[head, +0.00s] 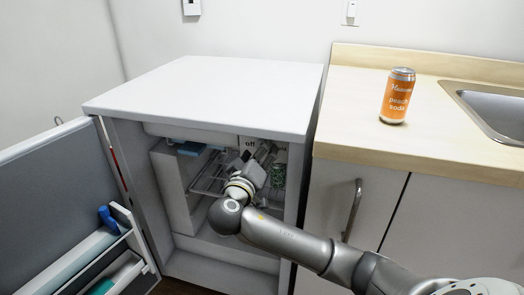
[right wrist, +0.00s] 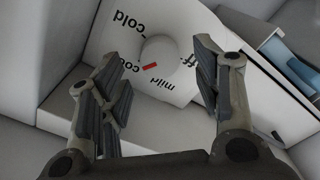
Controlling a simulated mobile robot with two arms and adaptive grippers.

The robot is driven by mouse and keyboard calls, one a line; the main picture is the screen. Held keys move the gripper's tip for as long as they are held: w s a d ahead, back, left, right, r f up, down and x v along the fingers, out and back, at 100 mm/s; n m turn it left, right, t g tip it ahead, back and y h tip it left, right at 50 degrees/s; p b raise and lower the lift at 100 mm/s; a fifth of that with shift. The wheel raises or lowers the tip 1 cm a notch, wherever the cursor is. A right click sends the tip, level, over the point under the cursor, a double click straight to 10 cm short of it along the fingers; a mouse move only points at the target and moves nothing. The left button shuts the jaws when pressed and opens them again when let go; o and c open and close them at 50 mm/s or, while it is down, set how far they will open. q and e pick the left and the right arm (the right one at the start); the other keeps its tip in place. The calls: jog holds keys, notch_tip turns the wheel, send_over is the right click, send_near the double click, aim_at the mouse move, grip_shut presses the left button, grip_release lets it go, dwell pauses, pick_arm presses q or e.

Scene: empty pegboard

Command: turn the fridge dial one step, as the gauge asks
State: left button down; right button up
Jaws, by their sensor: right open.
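The white fridge (head: 215,90) stands with its door (head: 55,190) open to the left. My right gripper (head: 262,165) is inside it near the top, below an "off" label. In the right wrist view the round white dial (right wrist: 160,50) lies between the fingertips of my open right gripper (right wrist: 163,70), with space on both sides. The dial's red mark (right wrist: 150,67) lies at its lower left, near the "cold" and "mild" labels; I cannot tell exactly which it points to. The "off" label is partly hidden by a finger. I cannot make out a gauge. My left gripper is not in view.
The fridge side walls leave limited room. An orange soda can (head: 396,98) stands on the wooden counter (head: 350,125) at the right, beside a sink (head: 495,105).

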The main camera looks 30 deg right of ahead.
jog(key=shift+x, duration=1.5)
jog(key=shift+c, duration=0.2)
jog(key=c, duration=1)
